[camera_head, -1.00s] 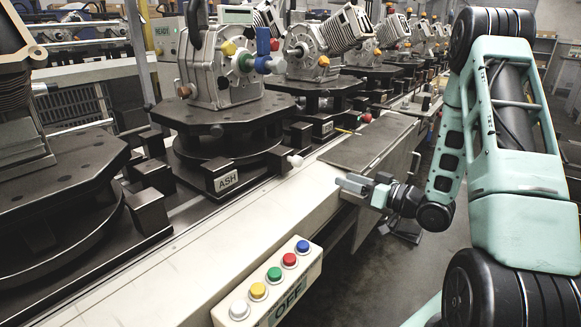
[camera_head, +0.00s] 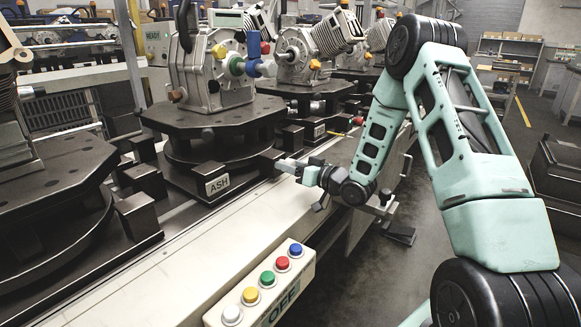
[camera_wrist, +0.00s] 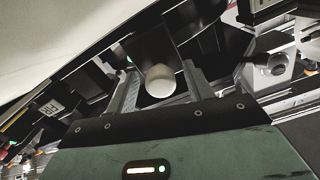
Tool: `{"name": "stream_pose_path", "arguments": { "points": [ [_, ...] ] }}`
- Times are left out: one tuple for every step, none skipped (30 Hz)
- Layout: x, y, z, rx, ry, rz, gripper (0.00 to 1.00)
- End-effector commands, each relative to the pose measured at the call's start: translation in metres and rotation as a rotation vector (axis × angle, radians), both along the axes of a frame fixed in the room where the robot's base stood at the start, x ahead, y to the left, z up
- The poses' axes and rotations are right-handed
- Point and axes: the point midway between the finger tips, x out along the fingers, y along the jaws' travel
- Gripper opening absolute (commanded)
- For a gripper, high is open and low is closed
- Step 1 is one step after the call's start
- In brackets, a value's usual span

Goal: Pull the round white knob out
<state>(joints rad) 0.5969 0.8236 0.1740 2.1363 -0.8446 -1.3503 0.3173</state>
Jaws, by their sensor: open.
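The round white knob (camera_wrist: 160,80) shows in the wrist view between the two fingers of my gripper (camera_wrist: 161,70). The fingers are open, with a visible gap on each side of the knob. How deep the knob sits between the fingers is hard to tell.
Dark fixture pallets (camera_head: 213,115) carrying grey gear housings (camera_head: 215,80) line the conveyor behind the gripper. A button box (camera_head: 262,291) with several coloured buttons is on the pale front rail (camera_head: 172,275). Open floor (camera_head: 385,270) lies to the right.

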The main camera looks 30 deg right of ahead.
Motion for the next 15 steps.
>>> {"name": "stream_pose_path", "arguments": {
  "points": [
    [0.0015,0.0009,-0.0002,0.000,0.000,0.000,0.52],
    [0.0019,0.0011,-0.0002,0.001,0.001,0.000,0.52],
    [0.0023,0.0012,-0.0002,0.001,0.001,0.000,0.52],
    [0.0024,0.0013,-0.0002,0.001,0.001,0.000,0.52],
    [0.0024,0.0013,-0.0002,0.001,0.001,0.000,0.52],
    [0.0024,0.0011,-0.0002,0.001,0.001,0.000,0.52],
    [0.0022,0.0012,-0.0001,0.001,0.001,0.000,0.52],
    [0.0023,0.0011,-0.0001,0.001,0.001,0.000,0.52],
    [0.0022,0.0010,-0.0001,0.001,0.001,0.000,0.52],
    [0.0022,0.0010,-0.0001,0.000,0.001,0.000,0.43],
    [0.0021,0.0010,-0.0001,0.000,0.001,0.000,0.35],
    [0.0021,0.0010,-0.0001,0.000,0.001,0.000,0.24],
    [0.0021,0.0010,-0.0001,0.000,0.001,0.000,0.15],
    [0.0020,0.0010,-0.0001,0.000,0.001,0.000,0.07],
    [0.0020,0.0009,-0.0002,0.000,0.001,0.000,0.00]
  ]
}}
